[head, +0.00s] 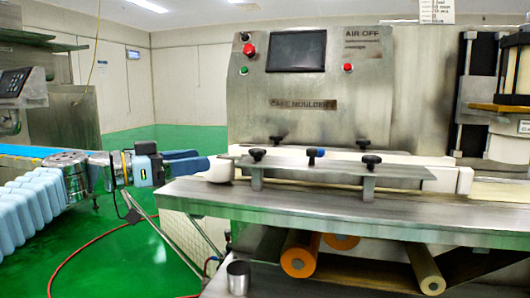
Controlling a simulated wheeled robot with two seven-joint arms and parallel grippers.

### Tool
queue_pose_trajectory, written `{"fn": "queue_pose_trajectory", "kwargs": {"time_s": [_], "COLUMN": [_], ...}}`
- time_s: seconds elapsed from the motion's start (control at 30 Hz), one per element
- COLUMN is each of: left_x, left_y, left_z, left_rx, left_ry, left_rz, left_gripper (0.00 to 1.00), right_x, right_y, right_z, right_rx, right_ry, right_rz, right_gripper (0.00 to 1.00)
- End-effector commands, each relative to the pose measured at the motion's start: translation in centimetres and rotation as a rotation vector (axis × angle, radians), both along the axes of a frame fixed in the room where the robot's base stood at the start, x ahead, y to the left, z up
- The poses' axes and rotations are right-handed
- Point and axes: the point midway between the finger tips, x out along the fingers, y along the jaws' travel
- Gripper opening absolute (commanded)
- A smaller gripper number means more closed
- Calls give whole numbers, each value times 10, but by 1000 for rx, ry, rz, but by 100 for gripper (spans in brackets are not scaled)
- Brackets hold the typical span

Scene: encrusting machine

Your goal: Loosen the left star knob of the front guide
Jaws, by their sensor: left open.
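The front guide (325,170) is a long metal bar above the machine's table. Its left star knob (257,154) is black and stands upright near the bar's left end. A matching right star knob (370,160) stands toward the other end. My left gripper (203,160) comes in from the left, with its two blue fingers pointing right and apart. It is empty, left of the left star knob with a clear gap, and touches no knob. My right gripper is not in view.
A blue-tipped handle (315,153) stands between the front knobs. Two more black knobs (276,140) (363,144) sit behind. A white rounded part (220,170) lies at the guide's left end. The steel table (320,208) is bare in front. A control panel (310,75) rises behind.

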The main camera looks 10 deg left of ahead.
Motion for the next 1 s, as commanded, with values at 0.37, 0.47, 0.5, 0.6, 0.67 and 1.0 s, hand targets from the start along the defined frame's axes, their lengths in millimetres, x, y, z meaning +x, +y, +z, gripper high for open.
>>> {"fn": "queue_pose_trajectory", "kwargs": {"time_s": [0.37,0.47,0.5,0.6,0.67,1.0], "left_x": [54,69,74,84,88,93], "left_y": [-56,-71,-76,-86,-90,-95], "left_z": [0,0,0,0,0,-1], "left_rx": [1,1,1,0,-1,-1], "left_ry": [4,2,2,1,2,1], "left_rz": [-4,-4,-3,-2,-2,0], "left_gripper": [66,66,66,66,66,66], "right_x": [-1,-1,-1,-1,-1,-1], "right_y": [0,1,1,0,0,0], "right_z": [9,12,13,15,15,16], "right_rx": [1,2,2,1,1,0], "right_ry": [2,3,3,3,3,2], "right_rz": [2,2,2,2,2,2], "right_gripper": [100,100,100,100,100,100]}}
